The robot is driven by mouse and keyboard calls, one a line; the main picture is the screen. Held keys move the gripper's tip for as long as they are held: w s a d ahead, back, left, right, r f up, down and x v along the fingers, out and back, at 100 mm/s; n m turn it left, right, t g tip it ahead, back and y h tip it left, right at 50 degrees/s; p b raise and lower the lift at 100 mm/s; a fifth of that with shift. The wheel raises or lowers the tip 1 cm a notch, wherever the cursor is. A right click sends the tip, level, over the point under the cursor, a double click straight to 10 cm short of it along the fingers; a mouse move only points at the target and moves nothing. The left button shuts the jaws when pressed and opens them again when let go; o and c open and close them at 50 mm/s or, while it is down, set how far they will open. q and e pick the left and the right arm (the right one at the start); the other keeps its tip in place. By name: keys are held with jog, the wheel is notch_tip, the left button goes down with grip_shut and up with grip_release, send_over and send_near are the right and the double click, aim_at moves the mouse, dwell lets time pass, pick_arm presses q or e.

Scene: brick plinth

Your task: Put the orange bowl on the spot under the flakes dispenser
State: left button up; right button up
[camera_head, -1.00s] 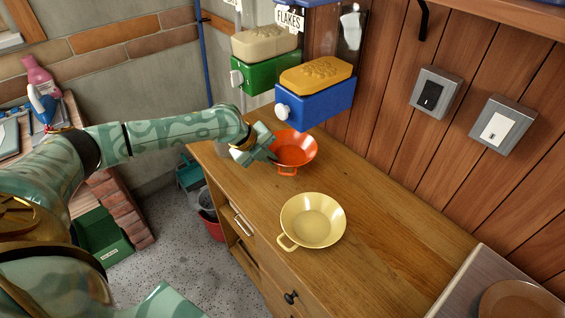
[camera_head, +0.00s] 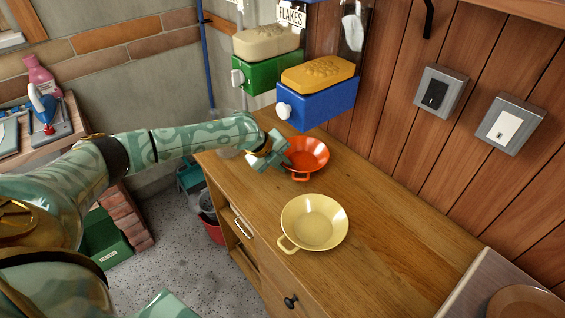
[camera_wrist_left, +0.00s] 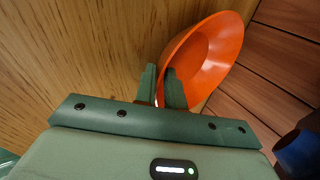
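The orange bowl (camera_head: 312,152) is on or just above the wooden counter, below and in front of the blue dispenser (camera_head: 318,105). My left gripper (camera_head: 284,157) is at its left side. In the left wrist view the fingers (camera_wrist_left: 163,87) are closed around the near rim of the orange bowl (camera_wrist_left: 212,55). A FLAKES label (camera_head: 291,16) hangs above the blue and green dispensers; which one it belongs to is hard to tell. No marked spot shows clearly under the blue dispenser. My right gripper is out of view.
A yellow bowl (camera_head: 314,223) stands on the counter (camera_head: 385,235) nearer me. The green dispenser (camera_head: 265,72) is left of the blue one. The counter right of the bowls is clear.

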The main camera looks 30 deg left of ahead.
pick_arm(q)
jog(key=shift+o, duration=0.9)
jog(key=shift+r, duration=0.35)
jog(key=p+v, duration=0.3)
jog(key=v, duration=0.8)
jog(key=shift+s+a+r+p, duration=0.15)
jog(key=shift+s+r+p, duration=0.1)
jog(key=shift+p, duration=0.1)
dwell(0.4)
